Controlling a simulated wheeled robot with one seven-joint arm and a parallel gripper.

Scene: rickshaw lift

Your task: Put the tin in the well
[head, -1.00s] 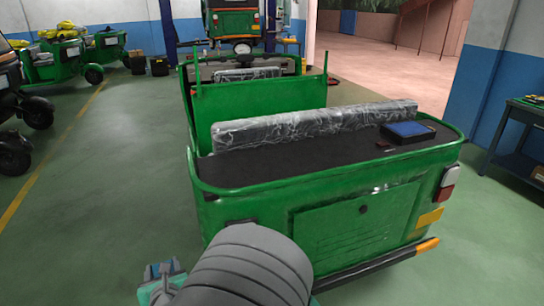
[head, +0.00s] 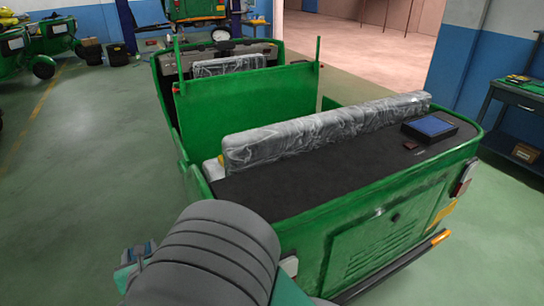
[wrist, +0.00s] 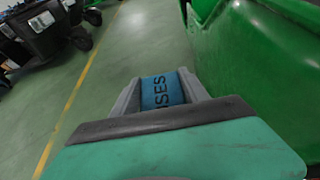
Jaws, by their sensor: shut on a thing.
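The tin (wrist: 161,91) is blue with dark lettering that reads in part "SES". In the wrist view it sits between the two grey fingers of my gripper (wrist: 158,88), which is shut on it. The green rickshaw body (wrist: 245,60) is close to the right of my gripper, apart from it. In the head view the rickshaw (head: 375,225) stands in front of me. The well between its green partition (head: 245,105) and its plastic-wrapped seat back (head: 320,130) is mostly hidden by that seat back.
A blue-topped box (head: 430,127) and a small dark red item (head: 410,145) lie on the black rear deck (head: 330,180). A workbench (head: 515,95) stands at the right. The green floor (head: 90,150) left of the rickshaw is clear, with other rickshaws (head: 35,45) beyond.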

